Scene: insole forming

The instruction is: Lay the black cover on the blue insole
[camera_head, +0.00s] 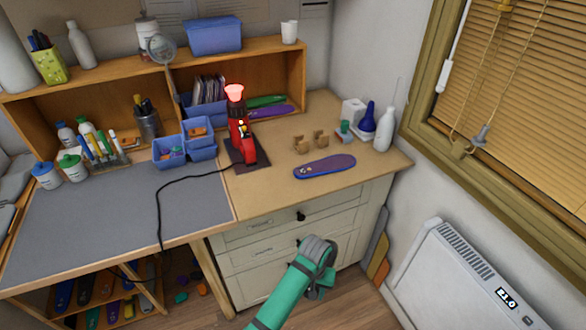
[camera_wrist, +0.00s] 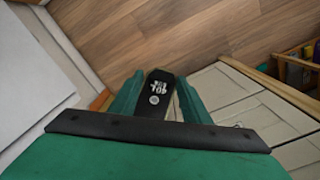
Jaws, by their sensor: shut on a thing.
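My gripper (camera_head: 318,278) is below the worktop level in the head view, in front of the drawers and apart from the insole. In the wrist view my gripper (camera_wrist: 160,98) is shut on a dark piece with white lettering and a pale round mark, which looks like the black cover (camera_wrist: 157,76). The cover points away between the two green fingers over the floor. I cannot make the cover out in the head view.
A red device (camera_head: 240,140) with a glowing top stands left of the insole, its black cable running across the grey mat (camera_head: 110,225). Brown blocks (camera_head: 311,143) and a white bottle (camera_head: 384,130) stand behind the insole. The white heater (camera_head: 465,285) is at right.

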